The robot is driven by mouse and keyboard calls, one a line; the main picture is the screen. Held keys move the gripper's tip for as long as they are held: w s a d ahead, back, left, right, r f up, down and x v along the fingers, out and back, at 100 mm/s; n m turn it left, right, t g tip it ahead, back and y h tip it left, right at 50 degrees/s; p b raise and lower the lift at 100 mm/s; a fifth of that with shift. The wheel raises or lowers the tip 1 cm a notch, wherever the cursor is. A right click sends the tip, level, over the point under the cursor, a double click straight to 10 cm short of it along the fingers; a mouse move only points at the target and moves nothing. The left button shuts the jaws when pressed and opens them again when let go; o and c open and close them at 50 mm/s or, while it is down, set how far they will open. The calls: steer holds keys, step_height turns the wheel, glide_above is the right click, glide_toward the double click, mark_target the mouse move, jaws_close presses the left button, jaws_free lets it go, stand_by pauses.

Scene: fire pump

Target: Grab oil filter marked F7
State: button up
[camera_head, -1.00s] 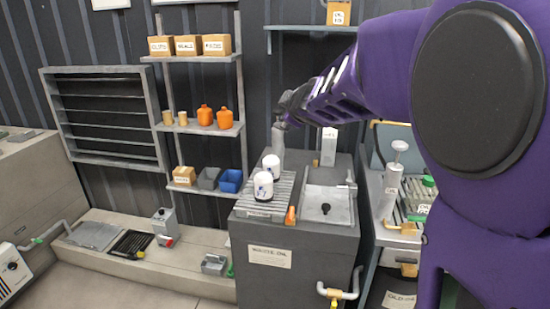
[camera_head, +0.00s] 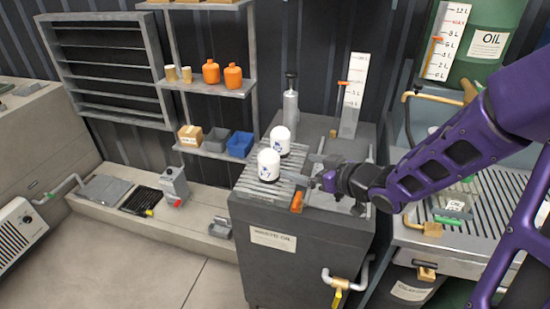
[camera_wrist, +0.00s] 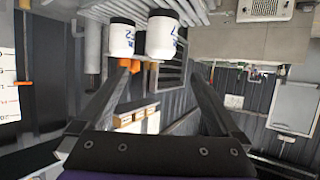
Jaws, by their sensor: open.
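Two white oil filters with dark bases stand upright on the slatted rack of the waste-oil cabinet. The front filter (camera_head: 268,165) and the rear filter (camera_head: 281,140) carry blue marks too small to read in the head view. My gripper (camera_head: 314,172) is to their right, fingers apart and empty, touching neither. In the wrist view, the picture is upside down. The front filter (camera_wrist: 160,36) and the rear filter (camera_wrist: 121,39) appear beyond the open fingers of my gripper (camera_wrist: 163,75). Their blue marks are partly visible there, but I cannot read F7 for sure.
Shelves with orange bottles (camera_head: 211,72) stand at the back left. Floor at left front is clear.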

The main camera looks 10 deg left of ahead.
mark_target(275, 160)
steer(key=b+x, duration=0.3)
steer(key=x, duration=0.9)
steer(key=shift+s+a, duration=0.1)
steer(key=shift+a, duration=0.05)
steer(key=shift+r+b+x, duration=0.1)
steer(key=shift+b+x, duration=0.1)
steer(key=shift+x, duration=1.1)
steer(key=shift+r+b+x, duration=0.15)
steer(key=shift+x, duration=1.2)
steer(key=c, duration=1.5)
